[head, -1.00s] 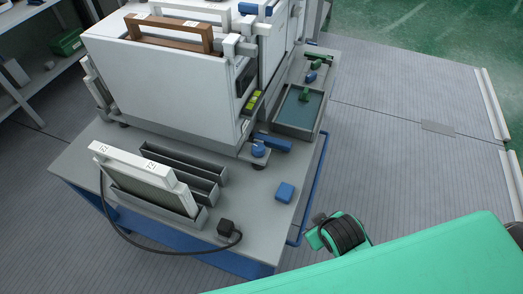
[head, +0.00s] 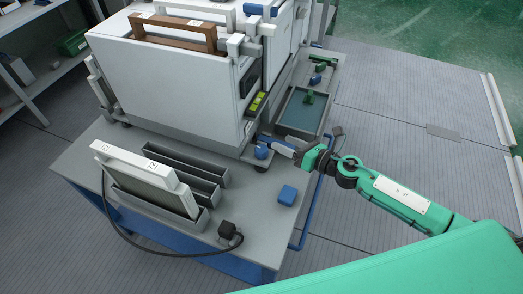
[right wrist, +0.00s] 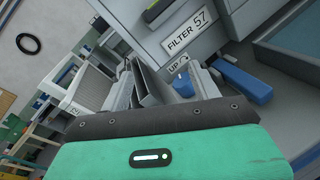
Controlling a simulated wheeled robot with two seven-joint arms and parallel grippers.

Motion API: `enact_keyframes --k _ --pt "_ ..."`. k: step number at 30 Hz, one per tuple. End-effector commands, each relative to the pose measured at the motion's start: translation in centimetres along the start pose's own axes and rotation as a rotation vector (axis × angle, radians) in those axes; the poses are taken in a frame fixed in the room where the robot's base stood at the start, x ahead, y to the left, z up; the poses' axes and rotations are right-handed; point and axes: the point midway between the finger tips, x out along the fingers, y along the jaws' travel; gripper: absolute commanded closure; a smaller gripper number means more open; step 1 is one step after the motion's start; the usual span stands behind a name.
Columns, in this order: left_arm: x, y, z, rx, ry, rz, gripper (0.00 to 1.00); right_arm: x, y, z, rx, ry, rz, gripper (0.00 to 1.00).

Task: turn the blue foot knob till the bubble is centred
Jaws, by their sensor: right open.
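The blue foot knob (head: 261,152) stands under the near right corner of the white filter housing (head: 165,85). I cannot tell if the fingers touch the knob. The yellow-green level vial (head: 257,104) is on the housing's right side; its bubble is too small to read. My left gripper is out of view.
A blue bar (right wrist: 241,80) lies right of my fingers. A blue block (head: 287,195) and a slotted rack with a white-framed filter (head: 150,180) sit on the grey cart top (head: 250,215). A blue-floored tray (head: 303,112) lies behind my gripper. A black cable runs along the front.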

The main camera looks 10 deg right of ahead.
Motion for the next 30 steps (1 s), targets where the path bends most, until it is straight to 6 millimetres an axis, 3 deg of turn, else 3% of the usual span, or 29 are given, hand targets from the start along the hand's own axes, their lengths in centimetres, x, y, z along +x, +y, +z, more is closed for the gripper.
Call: enact_keyframes --k 3,6,14,24,30 --pt "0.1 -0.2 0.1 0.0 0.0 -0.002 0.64 -0.9 -2.0 -1.2 -0.27 0.157 0.079 0.37" --pt "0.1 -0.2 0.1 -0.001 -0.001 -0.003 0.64 -1.8 -3.4 -2.0 -0.417 0.254 0.126 0.37" --pt "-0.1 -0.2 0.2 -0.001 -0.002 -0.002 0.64 -2.2 -4.5 -2.9 -0.526 0.335 0.167 0.37" --pt "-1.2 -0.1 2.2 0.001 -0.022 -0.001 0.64 2.6 -3.9 -4.5 -0.519 0.331 0.167 0.37" --pt "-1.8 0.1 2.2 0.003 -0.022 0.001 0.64 5.8 -3.7 -5.8 -0.518 0.33 0.167 0.37"
